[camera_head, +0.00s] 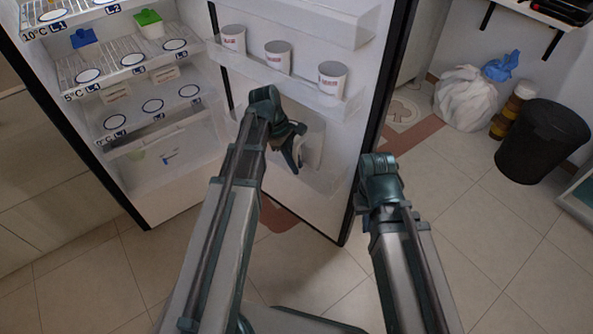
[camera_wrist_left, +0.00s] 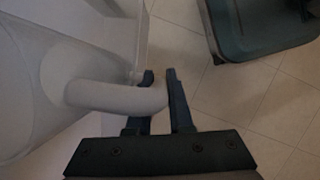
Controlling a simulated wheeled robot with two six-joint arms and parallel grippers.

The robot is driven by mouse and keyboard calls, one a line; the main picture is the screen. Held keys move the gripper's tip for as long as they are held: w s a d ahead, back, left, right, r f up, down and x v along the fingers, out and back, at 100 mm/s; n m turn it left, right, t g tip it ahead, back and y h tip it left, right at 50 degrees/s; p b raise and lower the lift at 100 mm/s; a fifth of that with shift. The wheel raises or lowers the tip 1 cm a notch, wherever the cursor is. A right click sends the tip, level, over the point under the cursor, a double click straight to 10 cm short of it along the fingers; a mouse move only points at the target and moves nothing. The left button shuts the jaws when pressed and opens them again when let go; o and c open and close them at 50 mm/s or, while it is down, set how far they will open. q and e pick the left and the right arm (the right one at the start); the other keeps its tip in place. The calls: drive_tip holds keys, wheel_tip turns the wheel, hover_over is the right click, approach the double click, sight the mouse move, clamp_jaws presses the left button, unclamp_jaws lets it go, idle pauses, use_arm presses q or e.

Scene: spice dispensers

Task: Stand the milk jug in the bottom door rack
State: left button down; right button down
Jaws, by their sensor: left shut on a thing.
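The white milk jug (camera_head: 313,143) is upright or nearly so at the bottom door rack (camera_head: 325,183), behind my left gripper (camera_head: 298,160). My left gripper is shut on the jug's handle. In the left wrist view, the pale curved handle (camera_wrist_left: 105,95) lies between the two dark fingers (camera_wrist_left: 159,76), and the jug's body (camera_wrist_left: 30,95) fills the left side. I cannot tell whether the jug's base touches the rack floor. My right gripper (camera_head: 361,203) hangs by the door's outer edge, apart from the jug; its fingers are mostly hidden by its own wrist.
The fridge door (camera_head: 385,80) stands open. White cups (camera_head: 277,57) line the rack above. Labelled shelves (camera_head: 120,68) hold a green-lidded container (camera_head: 149,24) and a blue item (camera_head: 83,38). A black bin (camera_head: 541,140) and white bag (camera_head: 466,98) stand right. Tiled floor (camera_head: 480,240) is clear.

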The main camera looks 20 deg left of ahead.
use_arm(q)
wheel_tip(320, 180, down, 3)
drive_tip(key=b, duration=0.3)
drive_tip(key=shift+f, duration=0.15)
drive_tip(key=shift+w+d+f, duration=0.15)
drive_tip(key=shift+w+d, duration=0.05)
drive_tip(key=shift+w, duration=0.2)
drive_tip(key=c, duration=1.1)
unclamp_jaws()
